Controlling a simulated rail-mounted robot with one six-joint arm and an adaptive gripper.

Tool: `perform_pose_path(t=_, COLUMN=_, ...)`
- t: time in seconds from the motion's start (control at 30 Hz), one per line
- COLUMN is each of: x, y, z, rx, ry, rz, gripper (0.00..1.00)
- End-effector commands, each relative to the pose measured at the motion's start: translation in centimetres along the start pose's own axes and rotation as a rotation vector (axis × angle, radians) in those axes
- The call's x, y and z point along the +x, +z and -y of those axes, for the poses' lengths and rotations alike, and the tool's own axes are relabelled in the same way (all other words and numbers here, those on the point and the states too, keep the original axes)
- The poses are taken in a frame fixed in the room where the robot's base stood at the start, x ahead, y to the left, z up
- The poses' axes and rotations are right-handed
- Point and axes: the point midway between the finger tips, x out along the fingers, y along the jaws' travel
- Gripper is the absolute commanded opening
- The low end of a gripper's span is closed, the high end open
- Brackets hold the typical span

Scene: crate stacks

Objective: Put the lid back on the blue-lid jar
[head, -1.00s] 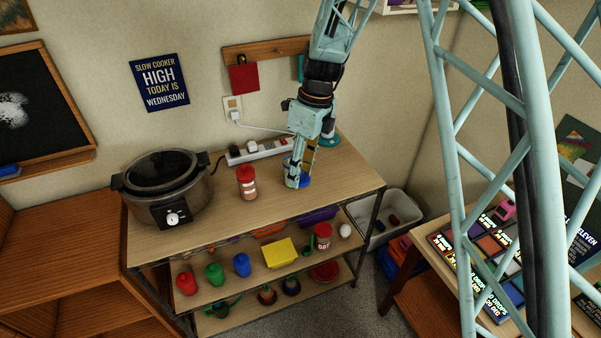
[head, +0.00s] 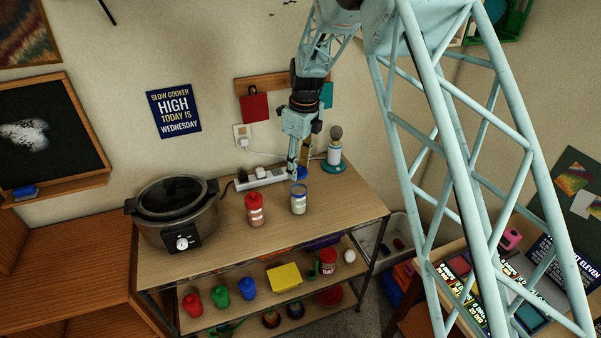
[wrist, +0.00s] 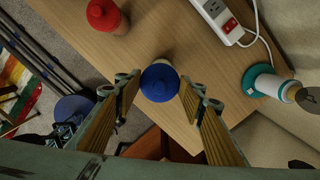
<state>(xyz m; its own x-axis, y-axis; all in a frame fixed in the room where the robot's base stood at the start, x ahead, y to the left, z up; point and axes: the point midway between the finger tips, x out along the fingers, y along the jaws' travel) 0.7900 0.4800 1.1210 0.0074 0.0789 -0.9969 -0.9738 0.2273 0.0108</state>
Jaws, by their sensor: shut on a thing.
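The jar (head: 299,201) stands upright on the wooden tabletop, with clear sides, pale contents and a bluish rim. My gripper (head: 297,175) is shut on the round blue lid (head: 302,173), which appears above and apart from the jar in the head view. In the wrist view, the lid (wrist: 160,84) sits between the two fingertips of my gripper (wrist: 161,80). It hides most of what lies below it; a pale sliver, likely the jar (wrist: 163,61), shows at its upper edge.
A red-topped bottle (head: 254,210) stands left of the jar. The slow cooker (head: 175,212) is farther left. A power strip (head: 262,178) lies behind, and a teal-based lamp-like item (head: 334,154) stands back right. The tabletop's right front is clear.

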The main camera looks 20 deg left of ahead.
Motion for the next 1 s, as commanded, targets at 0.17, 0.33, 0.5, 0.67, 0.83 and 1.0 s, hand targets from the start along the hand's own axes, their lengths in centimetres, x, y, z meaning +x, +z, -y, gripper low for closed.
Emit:
perform_pose_path(t=0.17, x=-0.1, y=0.3, z=0.3, rx=0.0, ry=-0.005, rz=0.0, gripper=0.3)
perform_pose_path(t=0.33, x=-0.1, y=0.3, z=0.3, rx=0.0, ry=-0.004, rz=0.0, gripper=0.3)
perform_pose_path(t=0.5, x=0.0, y=0.3, z=0.3, rx=0.001, ry=-0.004, rz=0.0, gripper=0.3)
perform_pose_path(t=0.67, x=0.2, y=0.3, z=0.3, rx=0.001, ry=-0.004, rz=0.0, gripper=0.3)
perform_pose_path(t=0.83, x=0.8, y=0.2, z=0.3, rx=0.001, ry=-0.004, rz=0.0, gripper=0.3)
perform_pose_path(t=1.0, x=1.7, y=0.1, z=0.3, rx=0.001, ry=-0.004, rz=0.0, gripper=0.3)
